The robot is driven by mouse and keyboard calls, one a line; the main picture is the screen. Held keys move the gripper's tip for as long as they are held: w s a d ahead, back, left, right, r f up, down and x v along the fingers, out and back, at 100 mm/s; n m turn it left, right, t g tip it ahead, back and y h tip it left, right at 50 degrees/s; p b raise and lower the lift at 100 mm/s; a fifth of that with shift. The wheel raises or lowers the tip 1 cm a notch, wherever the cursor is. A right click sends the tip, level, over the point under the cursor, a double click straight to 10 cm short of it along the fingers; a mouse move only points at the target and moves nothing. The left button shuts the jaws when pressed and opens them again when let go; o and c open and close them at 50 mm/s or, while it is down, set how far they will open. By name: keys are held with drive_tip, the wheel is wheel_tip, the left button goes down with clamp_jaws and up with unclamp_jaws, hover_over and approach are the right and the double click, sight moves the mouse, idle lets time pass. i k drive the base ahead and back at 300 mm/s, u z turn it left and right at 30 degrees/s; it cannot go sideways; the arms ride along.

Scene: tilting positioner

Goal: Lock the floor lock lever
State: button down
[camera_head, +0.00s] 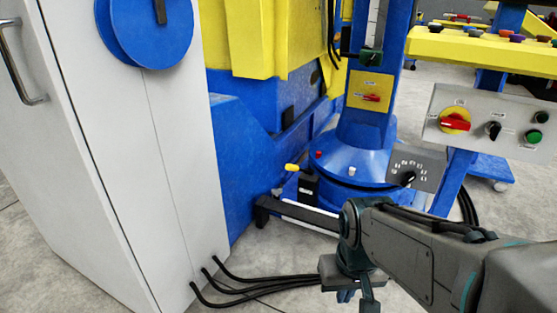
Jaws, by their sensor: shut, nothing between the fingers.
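A small lever with a yellow grip (292,168) sits low at the foot of the blue column, by a small black block (308,188). It is the lever nearest the floor, and I take it as the floor lock lever. Its grip points left; its lock marking is too small to read. My gripper (357,298) hangs at the lower middle, pointing down, shut and empty. It is apart from the lever, below and to the right of it in the picture. My forearm comes in from the right and hides part of the floor.
A tall grey cabinet (95,150) stands on the left. Black cables (250,287) run along the floor from its foot. The blue column (368,125) carries a yellow plate with a red handle (371,97). A grey control panel (487,120) stands at the right.

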sight(289, 167)
drive_tip(key=z, duration=0.25)
drive_tip(key=i, duration=0.85)
drive_tip(key=u, duration=0.45)
